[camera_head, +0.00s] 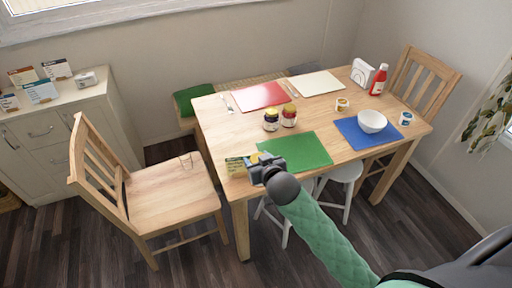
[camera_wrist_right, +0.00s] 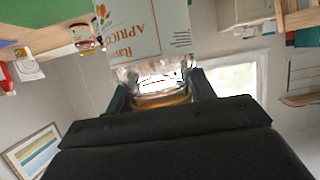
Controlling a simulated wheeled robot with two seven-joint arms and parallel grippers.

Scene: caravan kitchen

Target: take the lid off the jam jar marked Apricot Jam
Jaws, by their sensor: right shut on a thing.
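My right gripper (camera_head: 262,172) is at the near left corner of the table. It is shut on the jam jar. In the right wrist view, a pale label (camera_wrist_right: 143,28) reads upside down, with "APRICO" legible. Clear glass and an amber-gold part (camera_wrist_right: 162,98) lie between the jaws of the right gripper (camera_wrist_right: 160,88). I cannot tell whether the jaws are on the lid or on the glass. In the head view the gripper hides most of the jar. My left gripper is not in view.
Two other jars, one dark (camera_head: 271,121) and one red (camera_head: 289,117), stand behind the green placemat (camera_head: 300,150). A white bowl (camera_head: 372,121) sits on the blue mat (camera_head: 352,138). A red bottle (camera_head: 379,80) stands at the back right. A chair (camera_head: 165,190) is at the left.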

